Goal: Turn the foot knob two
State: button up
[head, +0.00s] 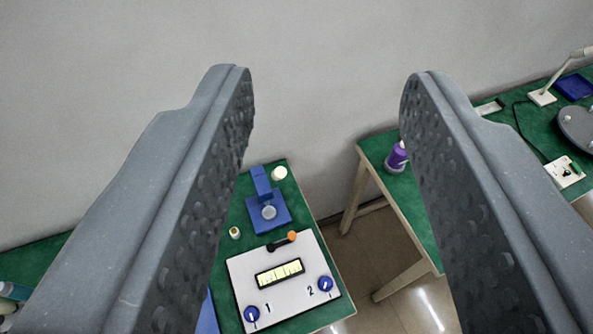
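A white panel (291,304) lies on the green table at the lower middle of the head view. It carries two round blue knobs near its front edge. The knob (326,284) beside the printed "2" is at the right. The knob (252,314) beside the printed "1" is at the left. A lit yellow display (279,273) sits between and behind them. My gripper (325,85) is open and empty, its two grey fingers wide apart. The panel shows between the fingers, well below and apart from them. The left finger hides part of the table.
A black lever with an orange end (290,236) stands behind the display. A blue stand (267,209) and a small bottle (235,232) stand farther back. A second green table (377,148) at right holds a purple canister (396,157). A floor gap separates the tables.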

aim_at(325, 283)
jog(key=u, duration=0.6)
jog(key=k, duration=1.05)
jog(key=z, duration=0.8)
jog(key=i, duration=0.9)
jog(key=z, duration=0.1)
